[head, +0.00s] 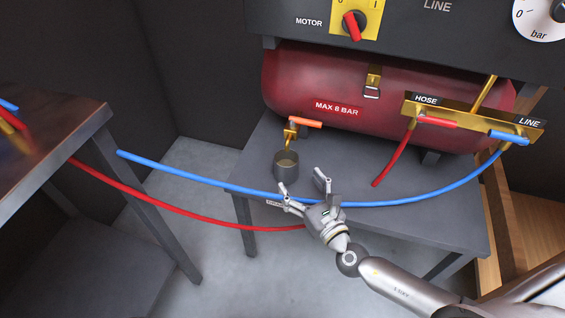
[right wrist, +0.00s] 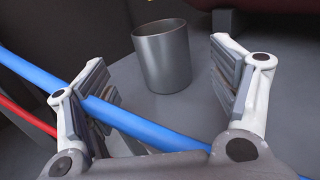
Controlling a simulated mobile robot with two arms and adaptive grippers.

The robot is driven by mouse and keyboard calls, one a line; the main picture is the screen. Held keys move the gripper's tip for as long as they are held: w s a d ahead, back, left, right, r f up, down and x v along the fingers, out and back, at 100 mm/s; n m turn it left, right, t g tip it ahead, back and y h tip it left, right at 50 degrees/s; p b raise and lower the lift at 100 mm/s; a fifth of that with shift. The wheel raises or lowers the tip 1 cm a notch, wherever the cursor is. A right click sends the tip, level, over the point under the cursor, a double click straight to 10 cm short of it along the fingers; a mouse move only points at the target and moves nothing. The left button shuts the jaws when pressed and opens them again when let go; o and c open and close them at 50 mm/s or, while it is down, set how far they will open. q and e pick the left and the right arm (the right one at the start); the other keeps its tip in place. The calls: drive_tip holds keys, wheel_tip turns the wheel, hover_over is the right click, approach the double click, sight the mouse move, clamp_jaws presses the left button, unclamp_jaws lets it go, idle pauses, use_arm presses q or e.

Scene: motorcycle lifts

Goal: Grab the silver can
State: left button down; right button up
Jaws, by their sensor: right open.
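The silver can (head: 286,168) stands upright on the grey bench under the drain tap, near the bench's left side. It is open at the top, and its inside looks brownish in the head view. In the right wrist view the can (right wrist: 163,58) stands beyond the fingers, between them and apart from them. My right gripper (head: 305,183) is open and in front of the can. In the right wrist view the gripper (right wrist: 165,95) has its fingers spread, with the blue hose (right wrist: 140,125) crossing between them. My left gripper is not in view.
A red tank (head: 300,80) with a brass tap and orange lever (head: 305,122) sits above the can. A dark table (head: 60,130) stands at left.

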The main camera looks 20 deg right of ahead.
sight(292, 169)
drive_tip(key=w, duration=0.2)
drive_tip(key=w+a, duration=0.1)
drive_tip(key=w, duration=0.5)
drive_tip(key=shift+w+a+r, duration=0.15)
drive_tip(key=shift+a, duration=0.05)
drive_tip(key=c, duration=1.2)
drive_tip(key=shift+c, duration=0.2)
drive_tip(key=shift+r, duration=0.15)
